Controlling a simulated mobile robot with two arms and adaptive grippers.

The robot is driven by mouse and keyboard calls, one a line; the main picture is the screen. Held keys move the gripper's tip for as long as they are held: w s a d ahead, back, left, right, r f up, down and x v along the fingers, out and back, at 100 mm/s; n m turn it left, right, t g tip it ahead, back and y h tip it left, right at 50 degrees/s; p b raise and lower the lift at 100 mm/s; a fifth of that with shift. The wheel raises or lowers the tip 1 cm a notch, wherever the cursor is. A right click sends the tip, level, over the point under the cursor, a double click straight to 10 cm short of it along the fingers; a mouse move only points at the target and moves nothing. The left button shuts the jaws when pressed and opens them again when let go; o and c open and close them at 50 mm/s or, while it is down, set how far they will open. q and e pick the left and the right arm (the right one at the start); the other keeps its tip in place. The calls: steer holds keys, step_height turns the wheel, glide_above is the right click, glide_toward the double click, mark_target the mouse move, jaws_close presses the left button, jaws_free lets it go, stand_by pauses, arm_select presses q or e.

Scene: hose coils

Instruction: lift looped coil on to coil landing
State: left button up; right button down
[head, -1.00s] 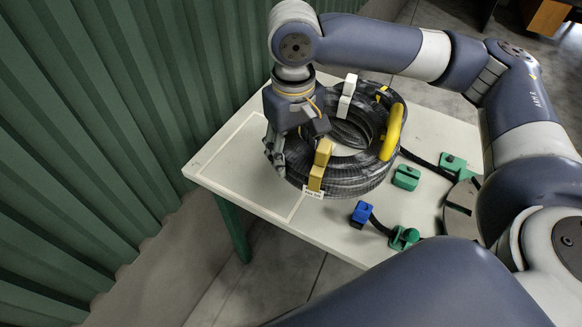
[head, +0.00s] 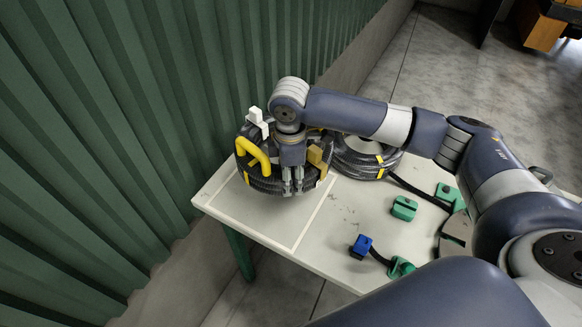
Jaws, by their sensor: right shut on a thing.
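The looped coil (head: 262,183) is a black ribbed hose ring with a yellow handle (head: 252,155) on its left, a white clip (head: 258,122) at its upper left and a tan clip (head: 318,156) on its right. My right gripper (head: 293,184) points down and is shut on the coil's near side. The arm hides the coil's middle. The coil is over the coil landing (head: 257,225), a white-outlined rectangle at the table's left end. I cannot tell whether it touches the tabletop. My left gripper is not in view.
A second black coil (head: 365,166) lies just to the right. Green blocks (head: 404,208), a blue block (head: 361,246) and black straps are on the table's right part. A green corrugated wall (head: 110,150) runs close along the left. The table (head: 335,230) is bare at the front middle.

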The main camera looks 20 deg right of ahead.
steer(key=shift+w+d+f+n+p, duration=0.2)
steer(key=shift+f+n+p, duration=0.1)
steer(key=shift+n, duration=0.3)
steer(key=shift+w+d+f+n+p, duration=0.15)
steer(key=shift+f+n+p, duration=0.15)
steer(key=shift+n, duration=0.3)
steer(key=f+n, duration=0.1)
steer(key=d+f+n+p, duration=0.1)
steer(key=n, duration=0.1)
steer(key=shift+f+p, duration=0.25)
steer(key=shift+p, duration=0.05)
steer(key=shift+s+d+f+n+p, duration=0.15)
steer(key=shift+d+f+n+p, duration=0.2)
steer(key=shift+f+n, duration=0.35)
steer(key=shift+d+f+n, duration=0.1)
steer(key=shift+f+n, duration=0.1)
steer(key=shift+n, duration=0.3)
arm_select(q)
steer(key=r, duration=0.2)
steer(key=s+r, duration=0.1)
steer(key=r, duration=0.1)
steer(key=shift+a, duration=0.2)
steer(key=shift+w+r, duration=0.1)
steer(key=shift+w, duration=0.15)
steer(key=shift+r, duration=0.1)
